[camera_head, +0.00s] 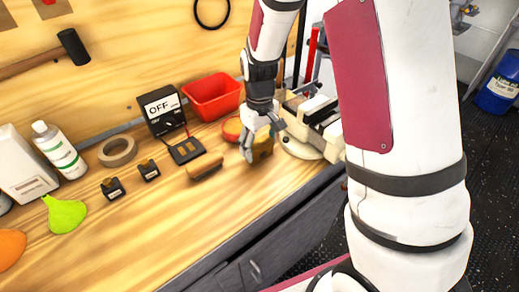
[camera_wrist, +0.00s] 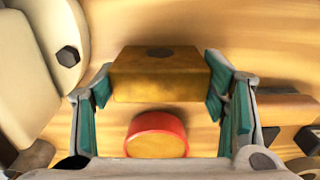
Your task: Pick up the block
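The block, a worn yellow-brown box shape with a dark spot on its top, sits on the wooden bench. In the wrist view the block (camera_wrist: 158,78) lies between my fingertips, and in the head view the block (camera_head: 264,150) is partly hidden behind my fingers. My gripper (camera_wrist: 160,88) is spread wide, with a green-padded finger close to each side of the block. Whether the pads touch it is hard to tell. In the head view my gripper (camera_head: 262,140) points down at the block.
A red-rimmed round thing (camera_wrist: 157,136) is close beside the block. A cream machine (camera_head: 308,125) stands just right of my gripper.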

